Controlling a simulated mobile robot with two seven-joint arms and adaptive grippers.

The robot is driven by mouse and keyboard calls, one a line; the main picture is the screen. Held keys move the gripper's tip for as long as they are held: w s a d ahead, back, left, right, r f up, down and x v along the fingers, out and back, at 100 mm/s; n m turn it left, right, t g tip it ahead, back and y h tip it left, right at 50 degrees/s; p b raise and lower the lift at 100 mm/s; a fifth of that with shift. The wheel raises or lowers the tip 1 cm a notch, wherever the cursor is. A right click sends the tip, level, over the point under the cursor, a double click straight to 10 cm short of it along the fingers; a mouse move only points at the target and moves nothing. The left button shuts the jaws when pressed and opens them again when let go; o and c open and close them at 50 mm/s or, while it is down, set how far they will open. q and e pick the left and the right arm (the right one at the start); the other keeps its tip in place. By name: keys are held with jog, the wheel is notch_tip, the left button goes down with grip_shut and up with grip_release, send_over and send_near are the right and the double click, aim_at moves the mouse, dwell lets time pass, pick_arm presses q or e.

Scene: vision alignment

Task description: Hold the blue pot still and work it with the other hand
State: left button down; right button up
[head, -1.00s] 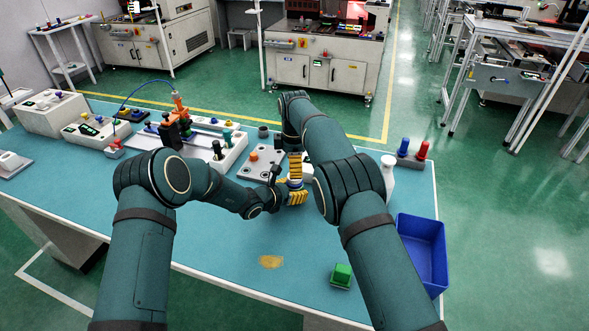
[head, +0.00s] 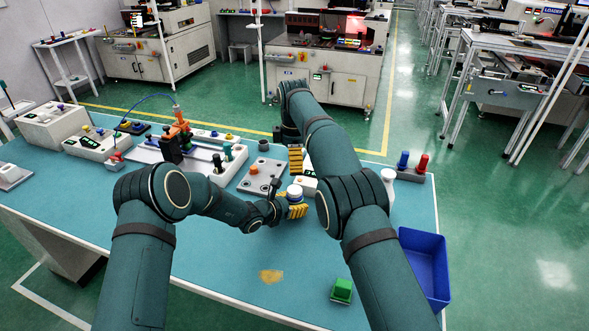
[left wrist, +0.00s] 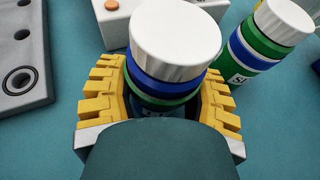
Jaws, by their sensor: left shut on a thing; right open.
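The blue pot (head: 294,193), with a white ridged lid and a blue band, is upright in my left gripper (head: 297,206), near the middle of the table. In the left wrist view the pot (left wrist: 175,45) sits between the yellow fingers of my left gripper (left wrist: 163,88), which are shut around its body. Its lid is on; its lower body is mostly hidden. My right gripper (head: 296,160) is open and empty, just above and beyond the lid, apart from it.
A second white-lidded pot (left wrist: 268,35) with green and blue bands stands close by in the left wrist view. A grey plate (head: 253,182) lies left of the held pot. A blue bin (head: 425,262) and green block (head: 342,290) are front right. The front middle table is mostly clear.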

dwell(0.4)
pick_arm(q)
jog(key=shift+c, duration=1)
grip_release()
jog(key=v, duration=1.2)
jog(key=shift+r, duration=0.1)
